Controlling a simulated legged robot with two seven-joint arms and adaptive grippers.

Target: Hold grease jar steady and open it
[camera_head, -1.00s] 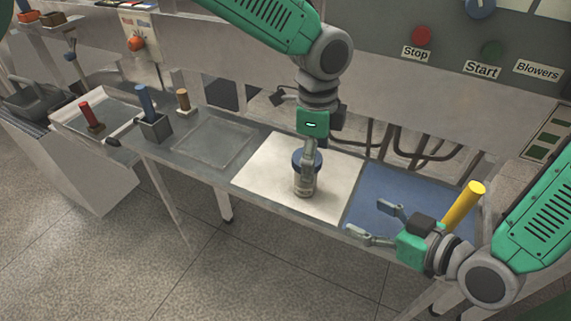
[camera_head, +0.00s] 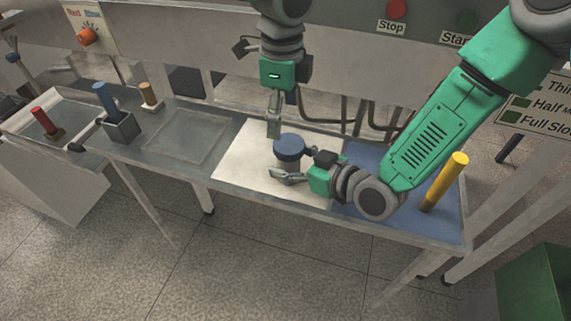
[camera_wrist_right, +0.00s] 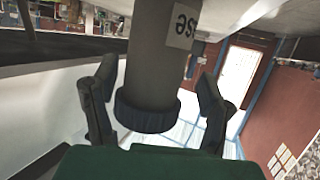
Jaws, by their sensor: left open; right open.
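The grease jar (camera_head: 289,165) stands upright on the white mat (camera_head: 240,160), with its dark blue lid (camera_head: 289,147) on. In the right wrist view the jar (camera_wrist_right: 157,50) shows upside down, its lid (camera_wrist_right: 147,112) nearest my palm and part of a label on its side. My right gripper (camera_head: 284,172) is open, coming in from the right, its fingers on either side of the jar; in the wrist view (camera_wrist_right: 155,95) gaps show beside the jar. My left gripper (camera_head: 274,128) points down just behind and left of the lid, open; its fingers overlap in view.
A blue mat (camera_head: 400,215) with a yellow cylinder (camera_head: 445,180) lies to the right. A clear square plate (camera_head: 180,137), a blue-handled item in a grey block (camera_head: 118,122) and a small orange-topped peg (camera_head: 149,95) are left. The table's front edge is close to the jar.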

